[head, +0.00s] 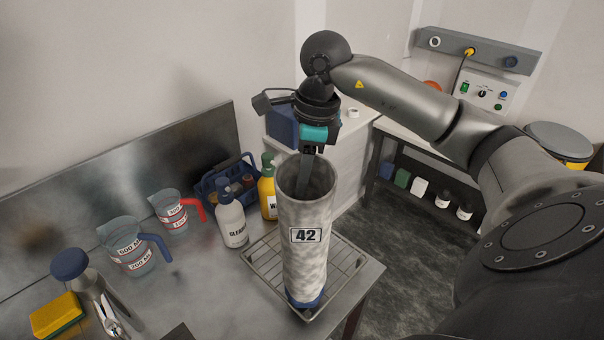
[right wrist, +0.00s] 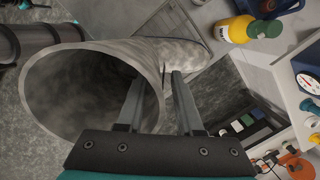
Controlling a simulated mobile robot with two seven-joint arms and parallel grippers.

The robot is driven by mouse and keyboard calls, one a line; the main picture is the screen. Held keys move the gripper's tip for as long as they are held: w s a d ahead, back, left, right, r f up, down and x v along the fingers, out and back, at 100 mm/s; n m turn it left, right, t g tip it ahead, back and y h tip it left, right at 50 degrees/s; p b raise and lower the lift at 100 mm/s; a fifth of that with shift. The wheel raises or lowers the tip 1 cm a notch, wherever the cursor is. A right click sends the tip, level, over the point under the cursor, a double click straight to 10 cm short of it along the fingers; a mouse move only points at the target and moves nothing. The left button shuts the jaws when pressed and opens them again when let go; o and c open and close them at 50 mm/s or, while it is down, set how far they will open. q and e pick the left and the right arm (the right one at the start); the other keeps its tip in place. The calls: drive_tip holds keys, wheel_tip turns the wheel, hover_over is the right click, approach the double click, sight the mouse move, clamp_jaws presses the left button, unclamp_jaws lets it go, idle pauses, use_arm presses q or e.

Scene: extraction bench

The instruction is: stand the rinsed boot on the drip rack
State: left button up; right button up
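The boot (head: 306,250) is a tall, mottled grey shaft with a "42" label and a blue sole edge. It stands upright on the wire drip rack (head: 347,267) in the head view. My right gripper (head: 307,165) points down at the boot's top opening. In the right wrist view, the right gripper's fingers (right wrist: 158,85) are apart and straddle the rim of the boot (right wrist: 75,95), one inside the opening and one outside. A gap shows between fingers and wall. The boot's foot is partly hidden behind the shaft. My left gripper is in neither view.
Measuring jugs (head: 133,246) and a yellow sponge (head: 56,316) are farther left. The bench edge lies just right of the rack.

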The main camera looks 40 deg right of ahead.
drive_tip(key=r, duration=0.4)
drive_tip(key=d+r, duration=0.1)
drive_tip(key=r, duration=0.3)
drive_tip(key=s+r+p, duration=0.1)
drive_tip(key=r, duration=0.3)
drive_tip(key=shift+s+d+r, duration=0.1)
drive_tip(key=shift+d, duration=0.1)
